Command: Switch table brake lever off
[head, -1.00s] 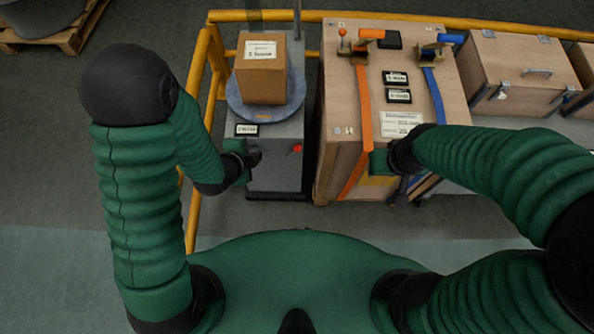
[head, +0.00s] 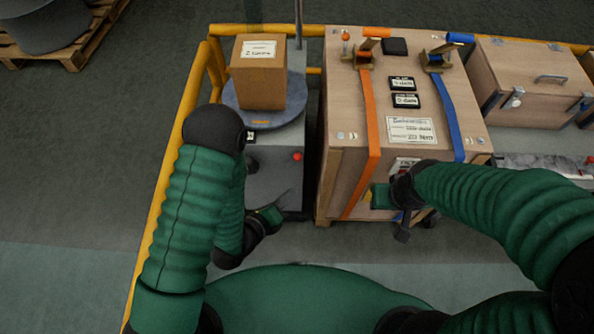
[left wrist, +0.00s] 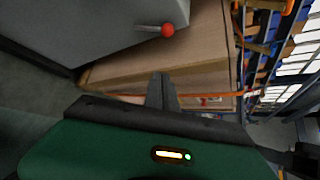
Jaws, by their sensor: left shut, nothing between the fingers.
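The table brake lever has a red knob (head: 297,156) on the front of the grey turntable base (head: 275,185). In the left wrist view the red knob (left wrist: 167,30) sits on a short metal rod near the top, sticking out from the grey base. My left gripper (head: 284,198) is shut and empty, in front of and below the knob, apart from it. Its closed fingers (left wrist: 162,92) point toward the wooden crate in the left wrist view. My right gripper (head: 402,228) is by the crate's front; its finger gap is not clear.
A cardboard box (head: 258,85) stands on the round turntable (head: 240,108). A large wooden crate (head: 345,115) with orange and blue straps stands close on the right. A yellow rail (head: 172,150) runs along the left. Floor in front of the base is clear.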

